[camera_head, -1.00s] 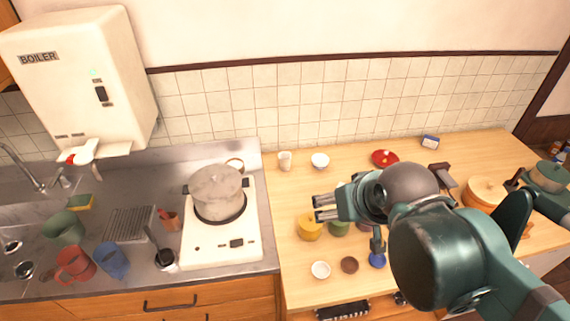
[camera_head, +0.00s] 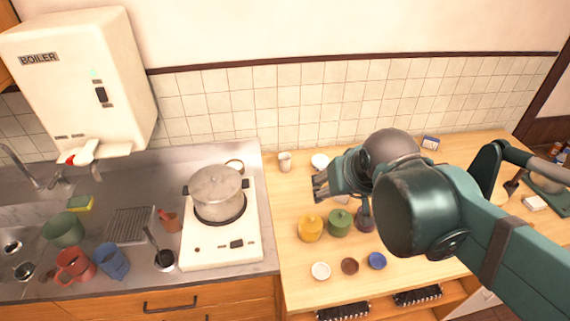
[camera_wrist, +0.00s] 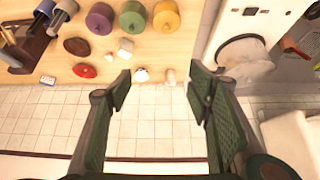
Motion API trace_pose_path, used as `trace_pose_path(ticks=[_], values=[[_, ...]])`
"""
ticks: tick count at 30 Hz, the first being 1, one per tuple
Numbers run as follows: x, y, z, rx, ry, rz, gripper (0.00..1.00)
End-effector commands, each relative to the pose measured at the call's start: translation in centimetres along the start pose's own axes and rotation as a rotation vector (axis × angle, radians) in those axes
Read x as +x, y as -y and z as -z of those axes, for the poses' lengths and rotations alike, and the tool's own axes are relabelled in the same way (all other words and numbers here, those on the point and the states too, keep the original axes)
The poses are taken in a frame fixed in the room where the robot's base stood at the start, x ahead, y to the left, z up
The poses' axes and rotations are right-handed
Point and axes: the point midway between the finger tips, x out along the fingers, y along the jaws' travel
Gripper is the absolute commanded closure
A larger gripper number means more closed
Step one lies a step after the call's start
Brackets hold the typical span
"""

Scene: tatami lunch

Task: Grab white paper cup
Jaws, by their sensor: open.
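The white paper cup (camera_head: 285,163) stands upright on the wooden counter near the tiled wall, just right of the steel sink top. In the wrist view the cup (camera_wrist: 170,77) shows small, between my fingers and beyond their tips, nearer the right finger. My gripper (camera_head: 319,188) is open and empty, above the counter to the right of the cup and nearer the camera. In the wrist view both fingers of my gripper (camera_wrist: 160,89) are spread wide and apart from the cup.
Yellow (camera_head: 311,228), green (camera_head: 339,222) and purple jars stand nearer the front. A pot (camera_head: 216,190) on a white stove (camera_head: 245,247) is to the left. Clear counter lies around the cup.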

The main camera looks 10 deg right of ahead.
Motion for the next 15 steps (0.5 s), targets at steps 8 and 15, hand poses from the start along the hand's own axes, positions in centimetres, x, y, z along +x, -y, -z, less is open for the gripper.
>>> trace_pose_path(ticks=[8, 15], values=[[2.0, 0.3, 4.0, 0.029, 0.021, -0.011, 0.49], [4.1, 0.7, 7.1, 0.053, 0.039, -0.023, 0.49]])
